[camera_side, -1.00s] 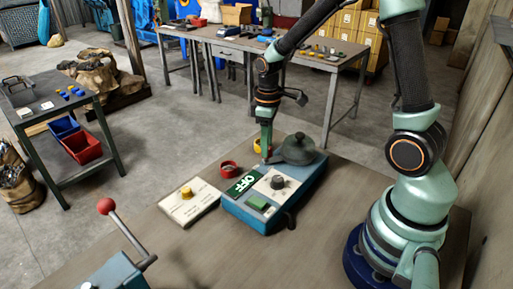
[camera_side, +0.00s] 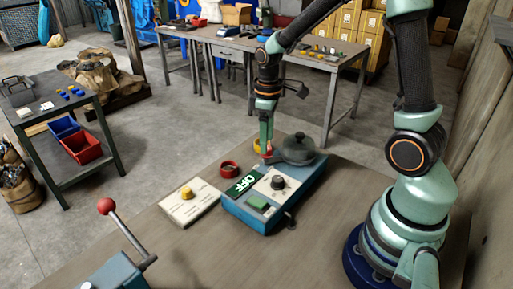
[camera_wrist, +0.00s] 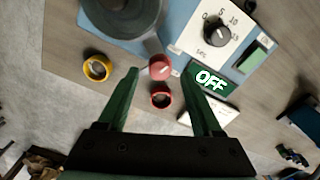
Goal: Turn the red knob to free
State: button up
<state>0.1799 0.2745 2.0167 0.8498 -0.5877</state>
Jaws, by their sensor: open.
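The red knob (camera_wrist: 160,67) is a round red cap at the end of the blue control box (camera_side: 252,214), beside the dark grey lidded drum (camera_side: 298,150). It also shows in the side view (camera_side: 267,154), just under my fingers. My gripper (camera_wrist: 159,80) points down over it, open and empty. In the wrist view its two green fingers stand either side of the knob, with gaps on both sides; contact is not visible. An OFF sign (camera_wrist: 209,79) is lit green on the box. Any marking for free is not readable.
A red ring (camera_side: 229,168) and a yellow ring (camera_wrist: 97,67) lie near the box. The box carries a black dial (camera_side: 278,182) and a green button (camera_side: 257,203).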

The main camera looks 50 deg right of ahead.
notch_tip(320, 180, up, 10)
dwell(0.4)
jog(key=shift+r, duration=0.15)
jog(key=s+a+r+m+t, duration=0.3)
jog(key=s+a+m+t, duration=0.1)
jog(key=s, duration=0.4)
jog(key=shift+s+a+r+m+t, duration=0.3)
jog(key=shift+a+t, duration=0.5)
jog(key=shift+a, duration=0.55)
